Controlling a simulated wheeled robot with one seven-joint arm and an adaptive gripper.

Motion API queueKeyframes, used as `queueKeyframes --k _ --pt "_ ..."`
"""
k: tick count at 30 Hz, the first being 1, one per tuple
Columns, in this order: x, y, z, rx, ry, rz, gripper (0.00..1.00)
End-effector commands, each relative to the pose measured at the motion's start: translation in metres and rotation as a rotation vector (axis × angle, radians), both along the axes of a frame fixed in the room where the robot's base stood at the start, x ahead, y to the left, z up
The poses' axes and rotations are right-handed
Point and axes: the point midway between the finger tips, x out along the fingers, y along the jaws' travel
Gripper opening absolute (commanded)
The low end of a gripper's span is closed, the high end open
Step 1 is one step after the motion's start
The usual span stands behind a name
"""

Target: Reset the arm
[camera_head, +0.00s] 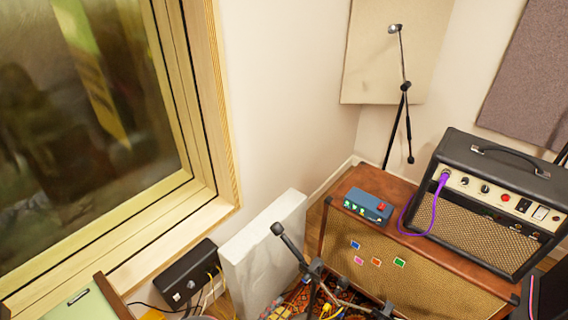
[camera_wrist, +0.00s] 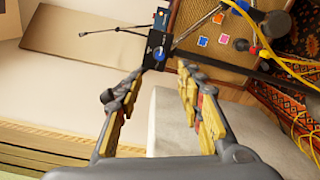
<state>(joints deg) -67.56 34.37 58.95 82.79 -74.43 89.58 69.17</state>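My gripper (camera_wrist: 160,72) shows in the wrist view, with its two yellow-and-grey fingers spread apart. The gap between them looks empty. A small dark box-shaped thing with a blue spot (camera_wrist: 157,51) shows just past the fingertips; I cannot tell how far away it is. I cannot make out my gripper for certain in the head view.
A brown cabinet (camera_head: 350,248) carries a blue pedal (camera_head: 368,206) and a black amplifier (camera_head: 497,202). A microphone (camera_head: 285,240) on a stand is in front. A white panel (camera_head: 265,250), a black box (camera_head: 187,275) and a window (camera_head: 80,120) are left. Cables lie on the patterned rug.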

Motion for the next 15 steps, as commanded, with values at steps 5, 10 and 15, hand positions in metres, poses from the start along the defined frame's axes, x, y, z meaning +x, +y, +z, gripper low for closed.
queueKeyframes --k 5,10,15 --pt "0.000 0.000 -0.001 -0.035 0.034 0.002 0.37" --pt "-0.015 -0.020 -0.021 -0.137 0.208 -0.051 0.37" --pt "-0.053 -0.055 -0.027 -0.216 0.451 -0.174 0.37"
